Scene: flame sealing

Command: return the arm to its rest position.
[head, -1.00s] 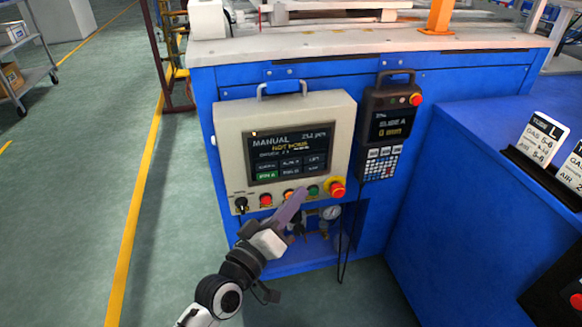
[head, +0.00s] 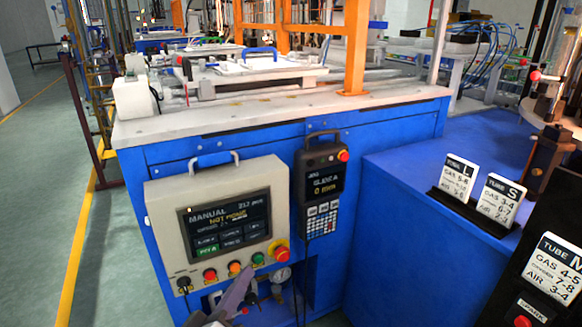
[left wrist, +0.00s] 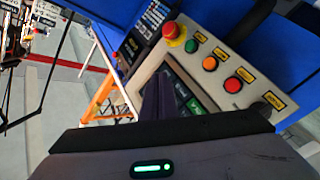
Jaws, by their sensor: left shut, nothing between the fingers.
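My left gripper (head: 237,294) shows at the bottom of the head view, its purple-grey fingers shut and empty. It is in front of the lower edge of a beige control panel (head: 165,213), below the row of buttons. In the left wrist view the shut fingers (left wrist: 158,98) point toward the panel's screen and buttons. I cannot tell from these views whether the fingertips touch the panel. The panel's screen (head: 228,222) reads MANUAL. My right gripper is in neither view.
A red emergency button (head: 281,253) sits at the panel's lower right corner. A dark pendant (head: 321,183) hangs beside the panel on the blue machine (head: 380,150). Label cards (head: 498,196) stand on the blue cabinet at right. Open floor (head: 40,200) lies at left.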

